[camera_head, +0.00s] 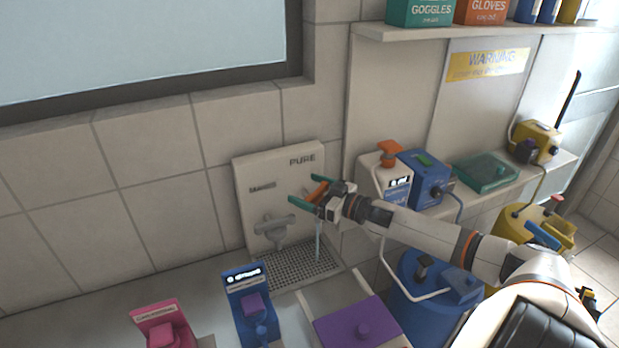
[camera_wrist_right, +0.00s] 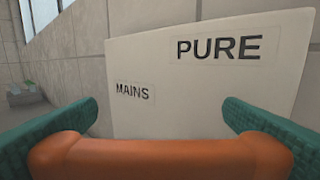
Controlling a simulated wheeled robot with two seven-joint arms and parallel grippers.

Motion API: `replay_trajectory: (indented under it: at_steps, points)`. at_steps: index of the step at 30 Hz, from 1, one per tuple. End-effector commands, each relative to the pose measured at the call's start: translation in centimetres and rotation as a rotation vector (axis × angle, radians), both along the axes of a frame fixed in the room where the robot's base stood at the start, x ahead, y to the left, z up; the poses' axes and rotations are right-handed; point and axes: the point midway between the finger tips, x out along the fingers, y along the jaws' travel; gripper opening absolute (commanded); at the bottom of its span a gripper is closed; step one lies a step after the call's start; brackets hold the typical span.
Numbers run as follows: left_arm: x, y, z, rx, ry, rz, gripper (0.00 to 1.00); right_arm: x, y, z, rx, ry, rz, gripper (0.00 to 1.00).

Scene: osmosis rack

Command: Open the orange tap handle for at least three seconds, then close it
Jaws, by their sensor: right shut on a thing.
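The orange tap handle (camera_head: 319,189) is on the pale panel (camera_head: 247,180) marked PURE and MAINS. My right gripper (camera_head: 306,189) is shut on the handle, with one teal finger on each side. In the right wrist view the orange handle (camera_wrist_right: 160,158) spans the bottom between the teal fingers, with the PURE label (camera_wrist_right: 218,48) beyond. A thin bluish stream (camera_head: 318,243), which looks like running water, falls below the handle to the drain grate (camera_head: 290,268). The spout is mostly hidden by the gripper. A grey tap (camera_head: 274,223) sits to the left. My left gripper is out of view.
A blue stand (camera_head: 240,290) and a pink stand (camera_head: 160,320) are in front of the panel. A purple-lidded container (camera_head: 355,328) stands near the front. A white bottle with an orange top (camera_head: 388,160) and a blue device (camera_head: 425,178) stand close to the right of the gripper.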

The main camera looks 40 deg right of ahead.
Motion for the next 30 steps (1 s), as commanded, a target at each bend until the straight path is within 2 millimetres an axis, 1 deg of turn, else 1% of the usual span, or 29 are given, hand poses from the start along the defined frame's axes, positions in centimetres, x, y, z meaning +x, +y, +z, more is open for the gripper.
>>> replay_trajectory:
  at_steps: [1,6,9,15,21,30]
  points:
    - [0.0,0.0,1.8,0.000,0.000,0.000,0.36,-0.1,0.1,0.7,0.013,0.002,-0.049,0.68]
    - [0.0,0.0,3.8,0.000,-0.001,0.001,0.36,0.0,-0.2,0.5,0.016,0.001,-0.213,0.68]
    - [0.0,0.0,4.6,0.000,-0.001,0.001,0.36,0.1,-0.4,0.4,0.015,0.000,-0.306,0.68]
    - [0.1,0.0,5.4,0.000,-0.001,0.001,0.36,0.1,-0.7,0.2,0.013,-0.002,-0.474,0.68]
    - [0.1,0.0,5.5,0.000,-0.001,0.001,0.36,0.0,-1.0,0.0,0.009,-0.001,-0.604,0.68]
    - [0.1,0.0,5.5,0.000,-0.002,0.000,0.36,0.0,-1.3,0.1,0.001,-0.002,-0.707,0.69]
